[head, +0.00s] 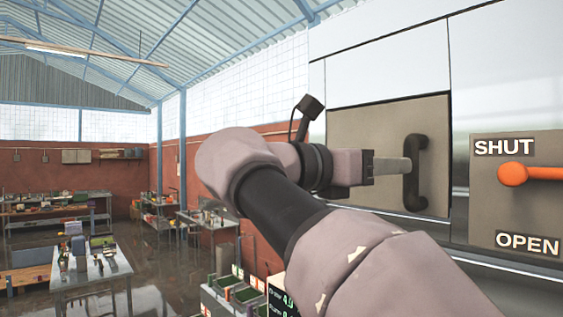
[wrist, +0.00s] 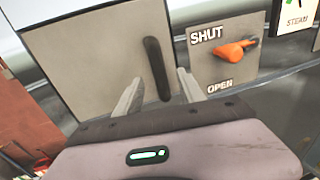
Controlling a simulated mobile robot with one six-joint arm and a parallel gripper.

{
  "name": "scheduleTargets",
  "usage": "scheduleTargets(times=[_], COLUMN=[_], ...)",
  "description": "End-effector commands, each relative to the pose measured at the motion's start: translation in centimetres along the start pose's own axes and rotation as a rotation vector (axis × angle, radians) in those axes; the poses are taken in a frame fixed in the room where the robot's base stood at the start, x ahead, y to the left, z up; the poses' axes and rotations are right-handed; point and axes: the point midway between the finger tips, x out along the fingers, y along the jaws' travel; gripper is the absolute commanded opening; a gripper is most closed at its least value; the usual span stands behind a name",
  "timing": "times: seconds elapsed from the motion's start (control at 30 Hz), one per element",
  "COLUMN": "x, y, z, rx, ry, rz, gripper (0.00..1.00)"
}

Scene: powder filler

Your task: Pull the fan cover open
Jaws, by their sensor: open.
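The fan cover (head: 365,135) is a grey-beige square panel set in the metal machine front, and it looks closed. Its black vertical handle (head: 417,172) is on the panel's right side. My gripper (head: 408,166) is at the handle. In the wrist view the cover (wrist: 95,60) fills the upper left, and the handle (wrist: 157,68) runs down between the two open fingers of my gripper (wrist: 158,88). I cannot tell whether either finger touches the handle.
Right of the cover is a plate with an orange lever (head: 530,174) between the words SHUT and OPEN. A STEAM label (wrist: 297,22) shows at the wrist view's upper right. Workbenches (head: 92,273) stand far off at left.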

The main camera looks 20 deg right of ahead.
Motion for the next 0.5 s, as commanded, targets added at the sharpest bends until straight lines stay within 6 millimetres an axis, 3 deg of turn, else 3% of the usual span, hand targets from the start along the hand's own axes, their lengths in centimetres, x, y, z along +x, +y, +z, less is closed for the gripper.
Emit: scheduleTargets(times=[0.2,0.33,0.5], x=[5.9,8.0,9.1], y=[-0.1,-0.1,0.0], z=[0.1,0.1,0.0], rx=[0.0,0.001,0.002], ry=[0.0,0.001,0.001], rz=[-0.004,-0.001,0.002], gripper=[0.47,0.47,0.47])
